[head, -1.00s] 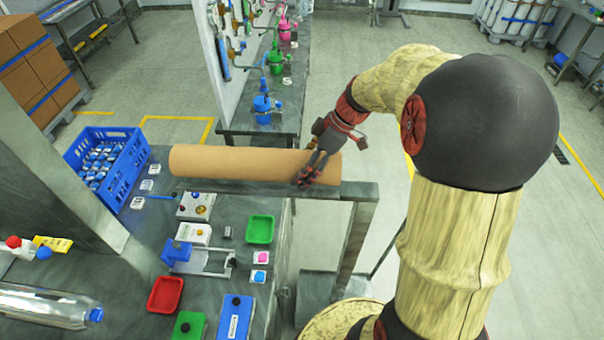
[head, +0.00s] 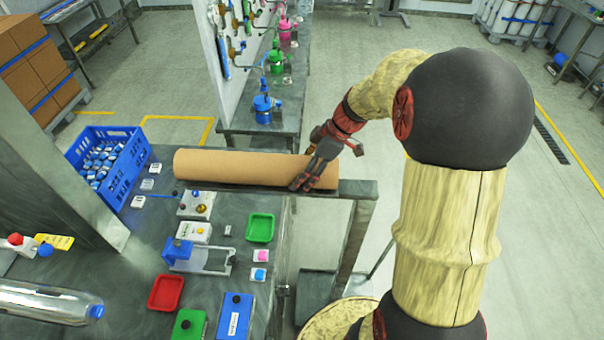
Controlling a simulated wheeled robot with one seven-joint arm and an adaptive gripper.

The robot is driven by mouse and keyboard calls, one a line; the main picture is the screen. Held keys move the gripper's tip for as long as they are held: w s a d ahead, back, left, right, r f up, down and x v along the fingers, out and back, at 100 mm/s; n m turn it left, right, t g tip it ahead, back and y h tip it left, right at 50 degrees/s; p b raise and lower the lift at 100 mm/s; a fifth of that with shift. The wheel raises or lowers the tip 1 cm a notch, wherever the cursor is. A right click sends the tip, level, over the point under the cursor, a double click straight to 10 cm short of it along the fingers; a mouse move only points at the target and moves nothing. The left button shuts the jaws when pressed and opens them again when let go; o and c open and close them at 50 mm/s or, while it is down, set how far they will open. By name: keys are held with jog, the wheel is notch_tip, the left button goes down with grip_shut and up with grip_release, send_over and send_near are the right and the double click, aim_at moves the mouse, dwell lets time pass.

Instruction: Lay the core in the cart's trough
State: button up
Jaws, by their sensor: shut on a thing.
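The core is a long tan cardboard tube (head: 235,168) lying level, left to right, in the middle of the head view. My gripper (head: 301,185) is shut on the core near its right end, with its dark fingers against the near side. A grey metal rail (head: 362,190) on a leg runs just below and in front of the core. I cannot tell whether the core touches this rail or hangs above it. The cart's trough cannot be clearly made out; the core may hide it.
A blue crate of small bottles (head: 123,180) stands left of the core. The near bench holds a green tray (head: 261,228), a red tray (head: 165,293) and small devices. A back bench (head: 262,118) carries coloured valves. Open floor lies right of my arm.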

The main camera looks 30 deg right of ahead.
jog(key=shift+s+a+f, duration=0.1)
jog(key=shift+s+f, duration=0.1)
jog(key=shift+f, duration=0.3)
jog(key=shift+s+f, duration=0.2)
jog(key=shift+f, duration=0.3)
jog(key=o, duration=1.4)
jog(key=shift+s+f, duration=0.1)
jog(key=o, duration=0.3)
jog(key=shift+w+f, duration=0.1)
jog(key=shift+w, duration=0.3)
jog(key=shift+o, duration=0.9)
jog(key=shift+r, duration=0.25)
jog(key=shift+r, duration=0.1)
jog(key=shift+r, duration=0.1)
